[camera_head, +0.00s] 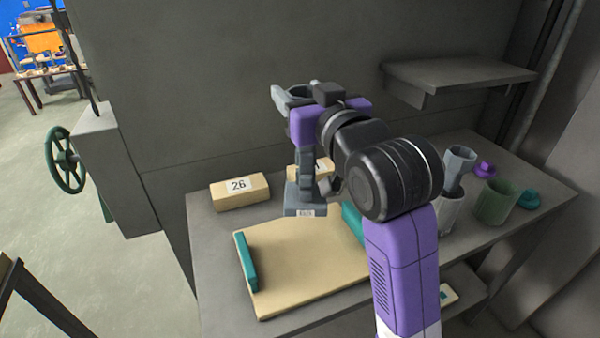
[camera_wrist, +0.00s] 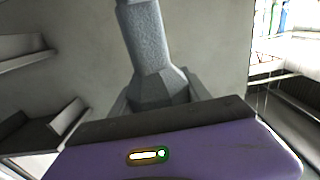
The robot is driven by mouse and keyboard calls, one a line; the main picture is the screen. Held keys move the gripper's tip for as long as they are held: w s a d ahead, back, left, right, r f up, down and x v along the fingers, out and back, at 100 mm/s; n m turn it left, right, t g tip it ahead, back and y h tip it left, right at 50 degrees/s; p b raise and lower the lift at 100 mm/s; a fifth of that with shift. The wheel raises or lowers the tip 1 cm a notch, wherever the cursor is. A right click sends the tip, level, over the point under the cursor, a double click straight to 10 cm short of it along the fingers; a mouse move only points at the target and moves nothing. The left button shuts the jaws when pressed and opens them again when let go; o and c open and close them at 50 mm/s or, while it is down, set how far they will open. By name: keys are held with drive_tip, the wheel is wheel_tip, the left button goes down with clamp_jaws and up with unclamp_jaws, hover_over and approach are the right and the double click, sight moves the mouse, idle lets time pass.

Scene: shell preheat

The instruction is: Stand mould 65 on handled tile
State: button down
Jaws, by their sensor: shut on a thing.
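Mould 65 is a grey piece with a flared top, a narrow stem and a wide foot (camera_head: 304,197). The foot's label is small and looks like 65. My gripper (camera_head: 306,148) is shut on the mould and holds it upright. The mould's grey stem also shows in the wrist view (camera_wrist: 150,45), between the jaws. The handled tile (camera_head: 300,265) is a beige board with a teal handle (camera_head: 249,262) on its left and another (camera_head: 352,222) on its right, partly hidden by my arm. The foot appears over the tile's back edge; I cannot tell whether it touches.
A beige block marked 26 (camera_head: 240,192) lies behind the tile. Another beige block (camera_head: 296,172) is mostly hidden behind the mould. At the right are a grey cup (camera_head: 449,214), a grey flared piece (camera_head: 458,166), a green cup (camera_head: 495,202) and purple and teal pieces. A shelf (camera_head: 455,75) juts out above.

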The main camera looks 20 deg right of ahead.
sight(300, 165)
wheel_tip(300, 165, down, 14)
drive_tip(key=shift+f, duration=0.2)
idle(0.4)
drive_tip(key=shift+f, duration=0.2)
drive_tip(key=c, duration=0.5)
unclamp_jaws()
drive_tip(key=shift+r, duration=0.15)
drive_tip(key=s+b, duration=0.2)
drive_tip(key=s, duration=1)
